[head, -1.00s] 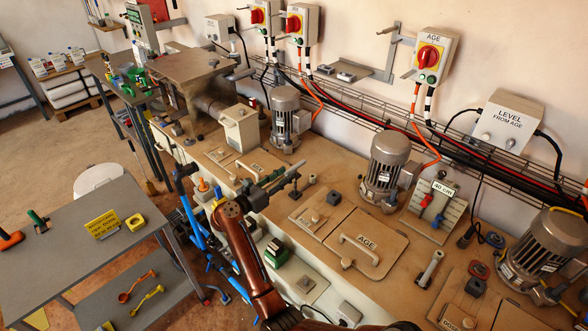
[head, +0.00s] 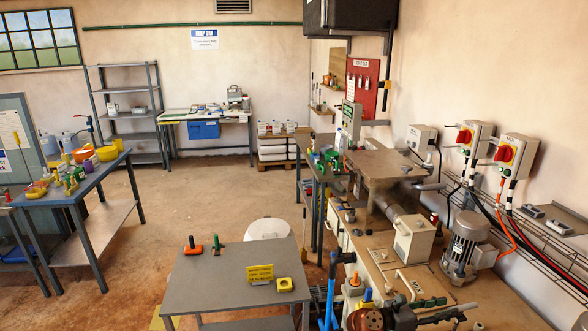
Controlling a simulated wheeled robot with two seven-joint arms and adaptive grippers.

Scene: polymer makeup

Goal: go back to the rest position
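My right gripper (head: 458,311) shows at the bottom edge of the head view, right of the middle, at the end of a brown arm link that is cut off by the frame. It points right, over the front part of the long workbench (head: 505,312), close to a hatch marked MIX (head: 416,286). Its fingers are dark and small, and I cannot tell whether they are apart. I see nothing clearly held in it. My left gripper and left arm are not in view.
A motor (head: 467,243) and a beige box (head: 413,238) stand on the bench. A blue pipe stand (head: 331,290) is left of my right arm. Open floor (head: 205,195) lies beyond.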

